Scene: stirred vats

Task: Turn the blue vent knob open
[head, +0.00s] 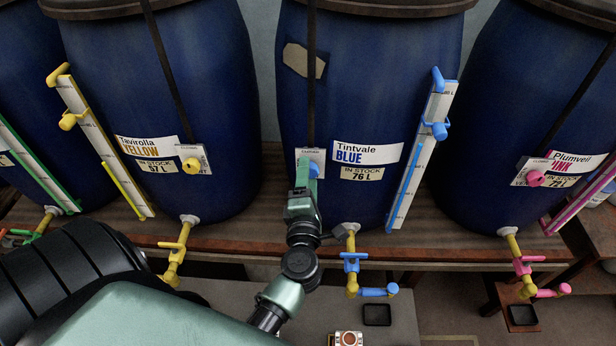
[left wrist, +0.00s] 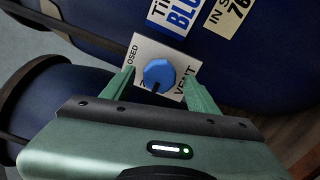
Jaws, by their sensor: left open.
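The blue vent knob (left wrist: 159,75) is round and sits on a white plate (left wrist: 150,50) on the blue vat. The plate reads "VENT", and a partly cut-off word ending in "OSED" shows beside the knob. A dark mark shows on the knob's edge nearest my gripper. My left gripper (left wrist: 159,80) is open, with one finger on each side of the knob; I cannot tell if they touch it. In the head view my left gripper (head: 304,182) is in front of the plate and partly hides the knob (head: 314,170). My right gripper is not in view.
The Tintvale Blue vat (head: 370,100) stands on a wooden shelf (head: 250,225) between the yellow vat (head: 160,80) and the pink vat (head: 500,110). A blue tap (head: 351,262) hangs below, right of my arm. A blue sight gauge (head: 420,155) stands at the vat's right.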

